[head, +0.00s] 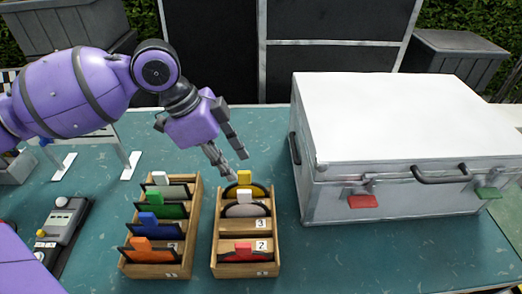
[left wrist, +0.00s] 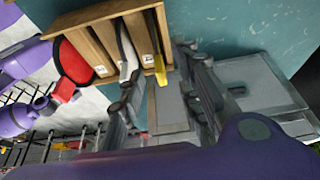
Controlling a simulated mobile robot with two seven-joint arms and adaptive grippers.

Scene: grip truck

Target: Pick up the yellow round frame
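The yellow round frame (head: 244,178) stands upright in the back slot of the right-hand wooden rack (head: 275,232). Its yellow tab sticks up above the rack, and its lower part is hidden by the rack and the white-tabbed frame in front. My left gripper (head: 236,166) is open and empty, with its fingertips just above and behind the yellow tab. In the left wrist view, the yellow frame (left wrist: 161,45) shows edge-on between the two spread fingers (left wrist: 160,62). I cannot tell whether a finger touches it. My right gripper is not in view.
A white-tabbed frame (head: 245,197) and a red frame (head: 243,250) share that rack. The left-hand rack (head: 128,255) holds several coloured frames. A large metal case (head: 400,130) stands close on the right. The teal table is clear at the front right.

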